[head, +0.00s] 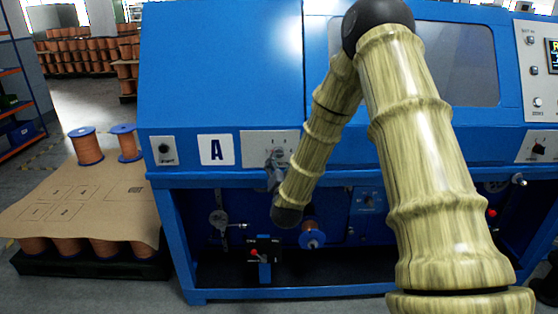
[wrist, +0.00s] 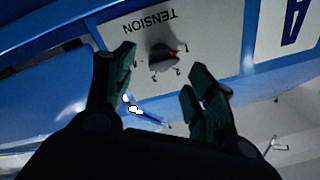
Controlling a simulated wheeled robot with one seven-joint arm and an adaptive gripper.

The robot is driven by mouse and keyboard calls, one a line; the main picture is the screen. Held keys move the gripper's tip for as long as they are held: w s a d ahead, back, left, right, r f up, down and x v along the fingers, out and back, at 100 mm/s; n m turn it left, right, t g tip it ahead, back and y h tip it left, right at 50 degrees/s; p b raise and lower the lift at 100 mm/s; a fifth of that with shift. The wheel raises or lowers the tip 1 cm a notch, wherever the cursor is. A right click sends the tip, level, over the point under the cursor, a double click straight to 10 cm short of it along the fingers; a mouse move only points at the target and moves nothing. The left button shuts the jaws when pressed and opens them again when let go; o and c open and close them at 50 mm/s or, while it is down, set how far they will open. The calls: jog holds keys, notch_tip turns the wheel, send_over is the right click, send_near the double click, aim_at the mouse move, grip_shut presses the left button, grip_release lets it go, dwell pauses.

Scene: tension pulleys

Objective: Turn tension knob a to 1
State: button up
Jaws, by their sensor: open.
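The tension knob a is a dark knob (wrist: 162,58) with a red pointer mark, on a white plate (wrist: 215,35) lettered TENSION. The plate appears upside down in the wrist view. The red mark faces right, near the small scale figures; its exact setting is hard to read. My gripper (wrist: 158,74) is open, its two dark fingers apart on either side of the knob's near side, and nothing is between them. In the head view, the plate (head: 255,140) is right of the A sign, and my gripper (head: 277,168) is at its lower edge, partly hiding the knob.
The A sign (head: 216,150) and a small switch plate (head: 162,150) are left on the blue machine (head: 225,70). A cardboard-topped pallet (head: 100,200) stands at left.

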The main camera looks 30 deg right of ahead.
jog(key=v, duration=0.6)
jog(key=shift+f, duration=0.1)
dwell(0.4)
